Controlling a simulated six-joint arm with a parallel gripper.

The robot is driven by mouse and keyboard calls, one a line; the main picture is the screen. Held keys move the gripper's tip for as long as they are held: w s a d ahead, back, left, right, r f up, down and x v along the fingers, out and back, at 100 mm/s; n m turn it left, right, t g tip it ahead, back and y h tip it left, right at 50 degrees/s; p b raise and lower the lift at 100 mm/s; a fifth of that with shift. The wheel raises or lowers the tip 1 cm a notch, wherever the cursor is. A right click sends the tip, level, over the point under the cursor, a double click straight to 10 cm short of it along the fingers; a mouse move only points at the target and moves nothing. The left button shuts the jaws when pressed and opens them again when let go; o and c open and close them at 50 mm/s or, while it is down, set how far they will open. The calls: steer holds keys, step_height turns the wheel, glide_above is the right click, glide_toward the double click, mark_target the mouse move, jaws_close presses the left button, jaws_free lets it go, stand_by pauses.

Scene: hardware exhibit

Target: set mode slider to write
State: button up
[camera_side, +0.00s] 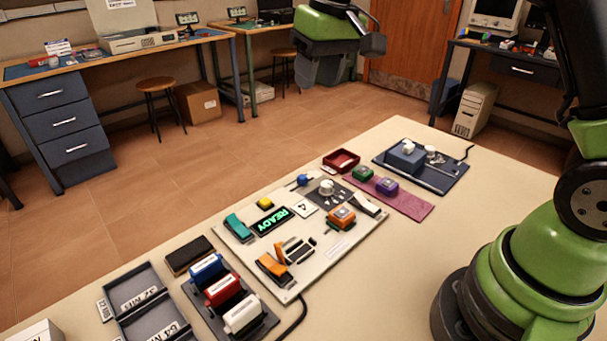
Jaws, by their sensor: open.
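A pale control panel (334,250) lies on the table with a green lit "READY" display (270,221). I cannot tell for sure which part is the mode slider, and no "write" label is readable. A small part with dark slots (299,250) sits near the panel's front, beside an orange lever (272,266). The panel also bears a teal lever (239,228), a yellow button (265,203), a white knob (327,187) and an orange block (341,216). My gripper (323,72) is at the top centre, open, high and apart from the panel. Its fingertips are small and unclear.
Blue, red and white blocks (241,315) stand in a dark rack at the front. A grey labelled tray (133,323) is left of it. A red tray (341,160), a pink mat (413,208) and a dark board (447,184) lie behind the panel.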

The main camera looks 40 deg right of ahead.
steer(key=w+d+f+g, duration=0.1)
steer(key=w+f, duration=0.3)
steer(key=f, duration=0.3)
steer(key=n+g, duration=0.1)
steer(key=g, duration=0.1)
glide_toward(304, 177)
steer(key=shift+h, duration=0.3)
steer(key=f, duration=0.9)
steer(key=shift+s+a+f, duration=0.15)
steer(key=shift+a, duration=0.2)
jaws_close()
